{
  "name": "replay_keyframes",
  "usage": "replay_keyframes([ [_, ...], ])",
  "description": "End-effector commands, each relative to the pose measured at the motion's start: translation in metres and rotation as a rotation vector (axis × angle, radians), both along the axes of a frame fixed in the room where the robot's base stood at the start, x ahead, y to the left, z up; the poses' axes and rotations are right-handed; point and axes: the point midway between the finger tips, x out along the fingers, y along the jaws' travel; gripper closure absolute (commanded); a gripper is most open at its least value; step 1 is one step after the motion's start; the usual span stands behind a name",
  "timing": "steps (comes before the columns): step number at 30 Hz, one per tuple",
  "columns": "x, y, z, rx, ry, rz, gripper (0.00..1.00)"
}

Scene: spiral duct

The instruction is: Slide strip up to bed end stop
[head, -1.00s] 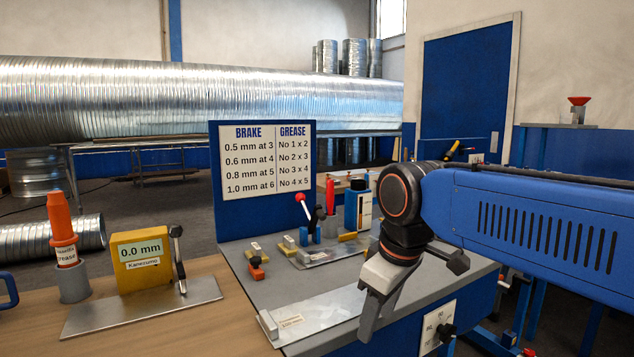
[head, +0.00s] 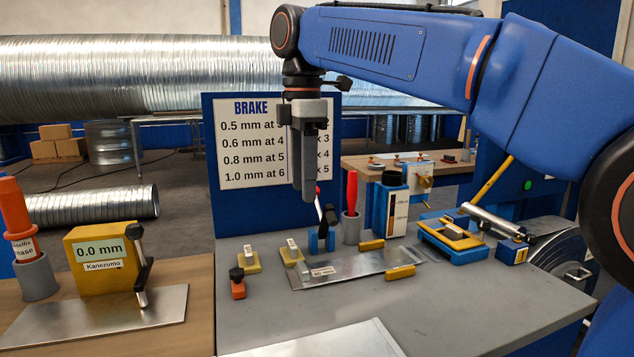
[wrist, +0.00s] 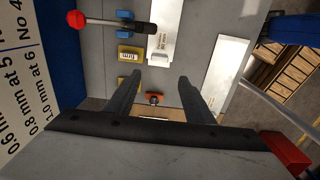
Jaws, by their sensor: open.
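My gripper (head: 306,192) hangs open and empty, high over the back of the grey bench, in front of the sign board. A labelled metal strip (head: 335,272) lies on the bench among yellow blocks; it also shows at the top of the wrist view (wrist: 162,45). A second bright metal piece (head: 315,342) lies at the bench's front edge, cut off by the frame; a labelled light strip (wrist: 224,78) in the wrist view seems to be it. Yellow blocks stand behind (head: 371,245) and in front (head: 401,272) of the back strip. I cannot tell which part is the end stop.
An orange clamp (head: 237,284) and two yellow labelled blocks sit left of the back strip. The gauge (head: 103,258) is at the left. The bench's right front is clear.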

Motion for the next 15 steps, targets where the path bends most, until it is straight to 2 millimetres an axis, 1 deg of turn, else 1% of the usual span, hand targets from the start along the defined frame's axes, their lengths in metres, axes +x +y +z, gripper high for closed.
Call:
replay_keyframes([
  [2,0.000,0.002,-0.001,-0.002,0.002,0.010,0.52],
  [5,0.000,0.002,-0.009,-0.002,0.003,0.010,0.52],
  [8,0.000,0.001,-0.022,-0.002,0.005,0.008,0.52],
  [15,-0.001,0.001,-0.061,-0.002,0.004,0.007,0.52],
])
